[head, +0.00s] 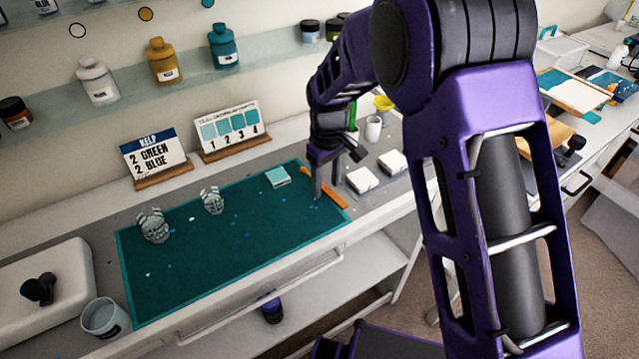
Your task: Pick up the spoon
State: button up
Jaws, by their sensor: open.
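A thin orange utensil (334,195) lies at the right end of the dark green mat (225,262). It may be the spoon, but its bowl cannot be made out. My gripper (332,172) is open and points down over that end of the mat. One of its fingers is in front of the orange utensil and hides part of it. I cannot tell whether they touch. Nothing shows between the fingers.
Two clear cups (153,226) (212,201) and a small teal-topped block (278,176) are on the mat. White blocks (361,180) (392,161) and a white cup (373,129) are right of my gripper. Signs (154,156) (229,130) stand behind.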

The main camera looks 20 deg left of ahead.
jog(key=shift+f, duration=0.15)
grip_shut()
dwell(0.4)
